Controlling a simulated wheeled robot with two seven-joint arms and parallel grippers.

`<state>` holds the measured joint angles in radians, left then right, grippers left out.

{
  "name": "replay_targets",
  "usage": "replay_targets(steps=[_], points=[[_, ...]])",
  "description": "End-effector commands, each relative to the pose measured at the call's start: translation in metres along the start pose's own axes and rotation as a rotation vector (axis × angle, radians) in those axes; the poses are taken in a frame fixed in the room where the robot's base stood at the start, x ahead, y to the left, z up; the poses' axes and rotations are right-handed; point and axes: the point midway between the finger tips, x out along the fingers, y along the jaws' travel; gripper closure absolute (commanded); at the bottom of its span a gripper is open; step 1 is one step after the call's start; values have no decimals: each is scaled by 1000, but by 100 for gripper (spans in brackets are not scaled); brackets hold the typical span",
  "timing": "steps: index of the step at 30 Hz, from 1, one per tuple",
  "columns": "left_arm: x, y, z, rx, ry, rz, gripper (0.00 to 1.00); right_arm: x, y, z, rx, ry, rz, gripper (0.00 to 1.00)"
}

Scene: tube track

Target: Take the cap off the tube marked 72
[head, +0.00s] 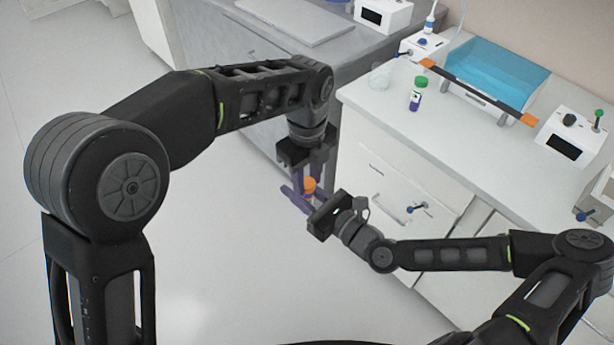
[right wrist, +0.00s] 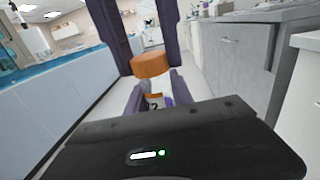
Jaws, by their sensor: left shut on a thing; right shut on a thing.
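A tube with an orange cap (head: 309,184) is held in the air between my two grippers, in front of the white drawers. In the right wrist view the cap (right wrist: 152,65) sits between the dark purple fingers of my left gripper (head: 307,176), which come from above. My right gripper (head: 301,200) is shut on the tube body (right wrist: 154,99) below the cap. A pale stretch shows between the cap and an orange band on the body; I cannot tell whether the cap is still seated. Part of a dark mark like a 2 shows; the full number is unreadable.
A green-capped tube (head: 416,93) stands on the white counter (head: 395,120), near a clear beaker (head: 380,76). A blue-topped device (head: 495,75) and a white box with a dark screen (head: 570,140) stand farther right. Open floor lies left of the drawers.

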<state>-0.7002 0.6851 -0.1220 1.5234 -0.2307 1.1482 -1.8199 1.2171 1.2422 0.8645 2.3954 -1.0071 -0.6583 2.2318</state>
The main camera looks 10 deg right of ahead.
Motion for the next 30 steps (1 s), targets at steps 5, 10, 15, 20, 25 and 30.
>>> replay_targets(steps=[5, 10, 15, 20, 25, 30], points=[[0, 0, 0, 0, 0, 0, 100, 0, 0, 0, 0, 0, 0, 100], [0, 0, 0, 0, 0, 0, 100, 0, 0, 0, 0, 0, 0, 100], [0, 0, 0, -31, 0, 0, 100, 0, 0, 0, 0, 0, -1, 100], [0, 0, 0, -248, 0, 0, 100, 0, 0, 0, 0, 0, -1, 100], [0, 0, 0, -668, -1, 0, 100, 0, 0, 0, 0, 0, -1, 100], [-1, 0, 0, -1119, -1, -1, 100, 0, 0, 0, 0, 0, -1, 100]])
